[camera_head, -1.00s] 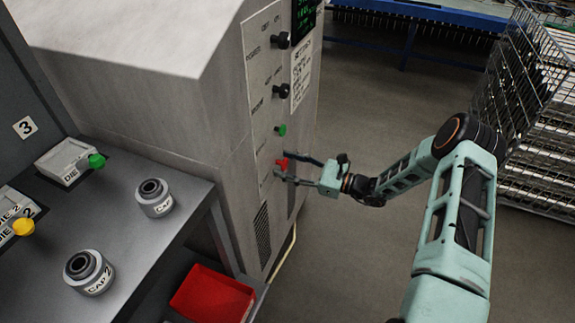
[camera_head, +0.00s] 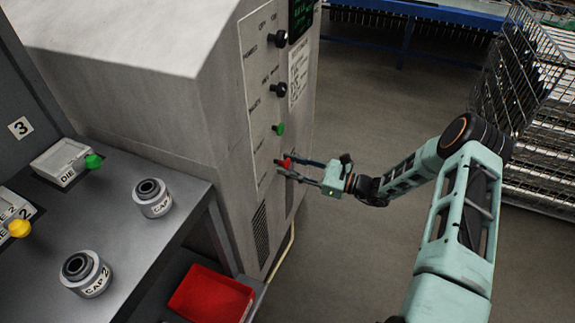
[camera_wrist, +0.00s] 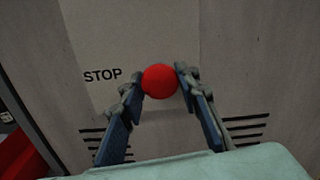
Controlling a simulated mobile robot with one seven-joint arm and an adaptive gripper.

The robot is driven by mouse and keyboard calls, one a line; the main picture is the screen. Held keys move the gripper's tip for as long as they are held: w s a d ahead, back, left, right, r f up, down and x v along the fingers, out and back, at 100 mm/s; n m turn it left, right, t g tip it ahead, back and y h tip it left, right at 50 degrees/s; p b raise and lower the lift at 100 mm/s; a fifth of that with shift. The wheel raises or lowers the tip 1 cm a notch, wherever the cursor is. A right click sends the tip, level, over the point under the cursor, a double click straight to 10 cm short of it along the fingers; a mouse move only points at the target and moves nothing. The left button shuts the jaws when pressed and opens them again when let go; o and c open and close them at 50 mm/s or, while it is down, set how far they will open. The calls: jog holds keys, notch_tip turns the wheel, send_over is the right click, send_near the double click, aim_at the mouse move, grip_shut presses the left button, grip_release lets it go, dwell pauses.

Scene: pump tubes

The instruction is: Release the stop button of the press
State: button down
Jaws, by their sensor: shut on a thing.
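The red stop button (camera_wrist: 160,81) sits on the press's front panel, to the right of the printed word STOP, in the wrist view. It also shows in the head view (camera_head: 286,163) as a small red knob below the green button. My gripper (camera_wrist: 159,84) has a finger on each side of the red button and is shut on it. In the head view my gripper (camera_head: 284,166) reaches the panel from the right. The press (camera_head: 180,110) is the large grey cabinet. The panel behind the button is partly hidden by the fingers.
A green button (camera_head: 278,129) and black knobs (camera_head: 279,90) sit above on the same panel. A grey bench with caps (camera_head: 153,198) and a red bin (camera_head: 211,297) are at the left. A wire cage (camera_head: 515,70) stands at the right. Open floor lies between.

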jog(key=c, duration=1.4)
grip_release()
jog(key=shift+d, duration=0.2)
jog(key=shift+c, duration=0.2)
jog(key=v, duration=1.2)
